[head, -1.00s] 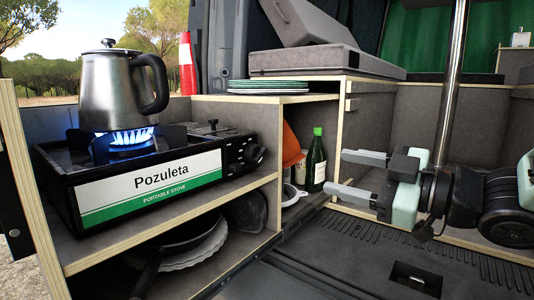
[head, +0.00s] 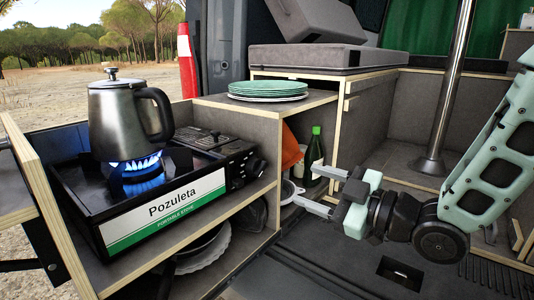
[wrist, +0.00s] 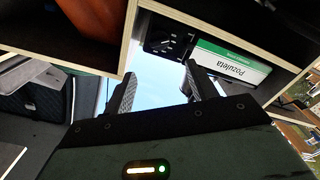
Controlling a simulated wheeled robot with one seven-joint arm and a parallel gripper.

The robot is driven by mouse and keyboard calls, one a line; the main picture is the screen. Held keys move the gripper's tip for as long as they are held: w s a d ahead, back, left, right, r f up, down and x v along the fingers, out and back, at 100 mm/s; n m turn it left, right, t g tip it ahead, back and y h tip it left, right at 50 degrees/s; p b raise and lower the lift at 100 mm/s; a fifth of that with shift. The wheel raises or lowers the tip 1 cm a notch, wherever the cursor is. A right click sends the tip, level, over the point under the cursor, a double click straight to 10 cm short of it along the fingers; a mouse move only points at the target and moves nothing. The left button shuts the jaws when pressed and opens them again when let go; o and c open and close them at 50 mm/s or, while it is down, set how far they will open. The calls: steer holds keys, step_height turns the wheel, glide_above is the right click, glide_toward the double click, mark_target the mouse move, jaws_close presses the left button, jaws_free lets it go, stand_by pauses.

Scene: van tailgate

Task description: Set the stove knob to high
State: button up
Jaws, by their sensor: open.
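The portable stove (head: 170,213), labelled Pozuleta, sits on the upper shelf at the left with a blue flame burning. A steel kettle (head: 121,122) stands upright over the flame. The stove knob (head: 236,179) is on the dark panel at the stove's right end; its setting is too small to read. My gripper (head: 314,190) is open and empty, to the right of the stove and apart from it, its fingers pointing left. In the wrist view the stove label (wrist: 231,63) and dark knob panel (wrist: 169,42) show beyond the open fingers (wrist: 157,88).
Stacked plates (head: 267,88) lie on the raised shelf right of the stove. A green bottle (head: 314,155) and an orange item (head: 291,148) stand in the cubby below. A metal pole (head: 450,90) rises behind my arm. The space before the shelves is open.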

mark_target(263, 169)
steer(key=b+x, duration=0.1)
steer(key=x, duration=1)
steer(key=shift+w+a, duration=0.2)
steer(key=shift+a, duration=0.1)
